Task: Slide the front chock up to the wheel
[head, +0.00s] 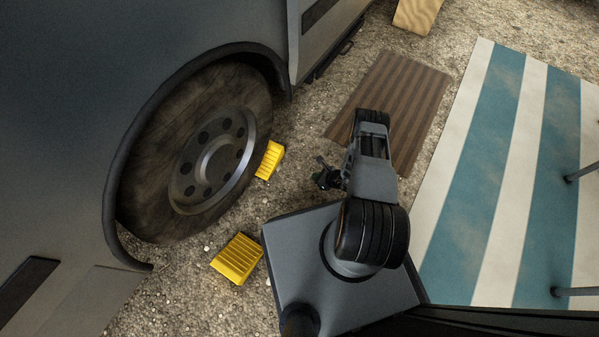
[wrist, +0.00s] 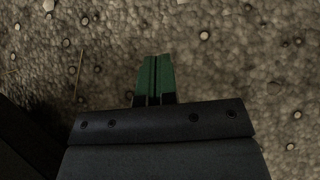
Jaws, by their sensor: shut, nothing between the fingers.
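A yellow ribbed chock (head: 237,259) lies on the gravel below the van's wheel (head: 215,160), with a gap between it and the tyre. A second yellow chock (head: 269,160) sits close against the tyre's right side; I cannot tell if it touches. The frames do not mark which chock is the front one. My gripper (head: 322,177) is over bare gravel, to the right of the second chock and apart from both. In the wrist view my gripper's green fingers (wrist: 154,64) are shut together with nothing between them. No chock shows in the wrist view.
A brown striped mat (head: 415,95) lies on the gravel beyond my arm. A wooden piece (head: 417,14) is at the top. Bare gravel lies between the chocks.

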